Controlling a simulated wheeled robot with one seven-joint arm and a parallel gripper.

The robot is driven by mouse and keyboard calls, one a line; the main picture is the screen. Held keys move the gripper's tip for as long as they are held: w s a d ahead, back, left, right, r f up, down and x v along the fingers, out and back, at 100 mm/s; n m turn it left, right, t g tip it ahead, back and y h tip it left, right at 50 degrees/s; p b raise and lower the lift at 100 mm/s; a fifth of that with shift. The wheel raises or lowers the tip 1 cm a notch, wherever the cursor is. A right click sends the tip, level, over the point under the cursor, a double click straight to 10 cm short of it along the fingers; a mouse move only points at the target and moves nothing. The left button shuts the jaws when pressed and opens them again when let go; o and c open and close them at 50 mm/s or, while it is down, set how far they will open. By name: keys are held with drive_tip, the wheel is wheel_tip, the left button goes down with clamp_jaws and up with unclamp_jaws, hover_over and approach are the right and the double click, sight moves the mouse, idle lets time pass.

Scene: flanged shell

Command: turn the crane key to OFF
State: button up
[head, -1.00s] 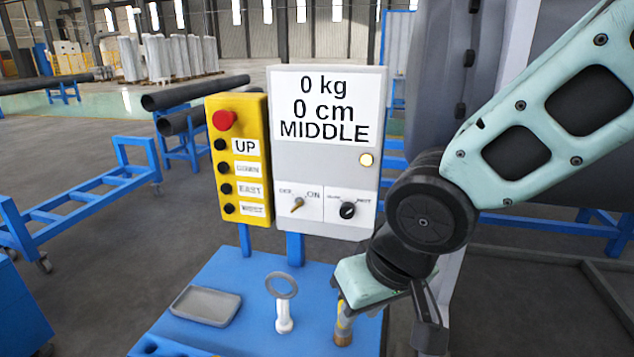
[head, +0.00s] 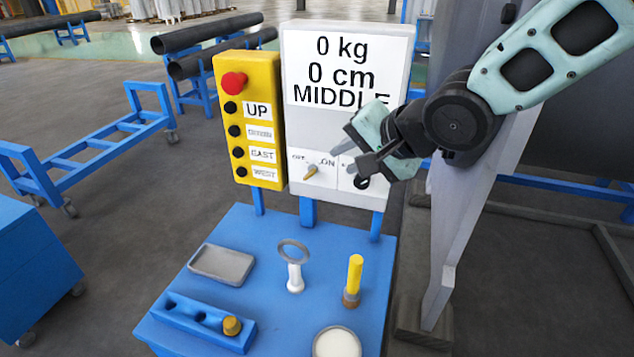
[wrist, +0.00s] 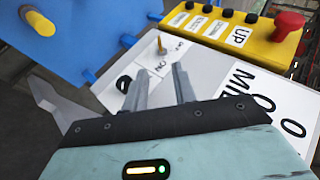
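The crane key (head: 311,172) is a small brass key in the switch panel on the front of the grey control box (head: 296,120). The OFF label is at its upper left and the ON label at its upper right; I cannot tell which label it points to. In the wrist view the key (wrist: 160,44) stands out from the panel, beyond my fingertips. My gripper (head: 350,152) is open and empty, just right of the key in the head view. In the wrist view my gripper (wrist: 160,70) has a clear gap between its fingers.
A black knob (wrist: 124,84) sits beside the key, partly hidden by my gripper in the head view. A yellow button box (head: 262,120) with a red button adjoins the control box. The blue table (head: 275,225) below holds a tray, a ring stand, a yellow-handled tool and a holder.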

sight(314, 173)
drive_tip(key=b+x, duration=0.1)
drive_tip(key=x, duration=1)
drive_tip(key=shift+a+f, duration=0.1)
drive_tip(key=shift+a, duration=0.05)
drive_tip(key=shift+w, duration=0.1)
clamp_jaws()
